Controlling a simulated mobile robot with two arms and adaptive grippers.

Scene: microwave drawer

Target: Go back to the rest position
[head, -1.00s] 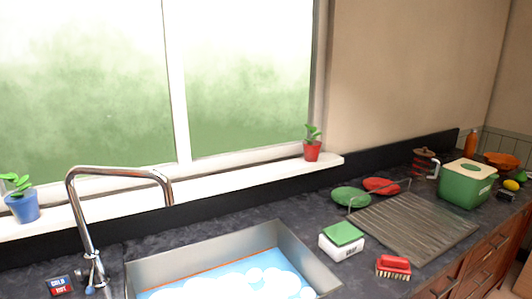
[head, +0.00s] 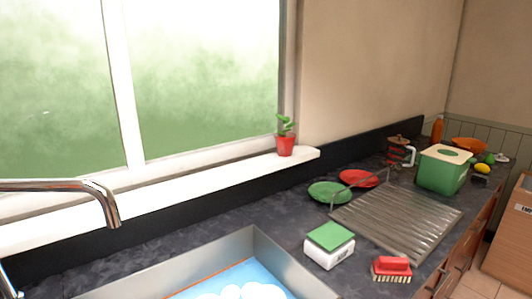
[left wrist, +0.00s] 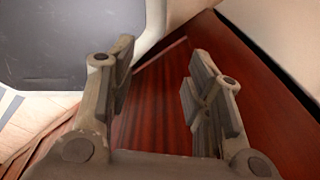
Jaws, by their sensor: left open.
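My left gripper (left wrist: 158,88) shows in the left wrist view. Its two fingers are apart with nothing between them. Behind the fingers is a dark reddish wooden surface (left wrist: 155,115). Neither gripper shows in the head view, and my right gripper is in no view.
A sink (head: 255,250) with blue, foamy water is set in the dark counter (head: 210,235), below a chrome tap (head: 60,187). A sponge box (head: 330,243), a red brush (head: 391,268), a drainboard (head: 405,220), plates and a green bin (head: 443,172) stand to the right. A wooden cabinet (head: 508,245) is at far right.

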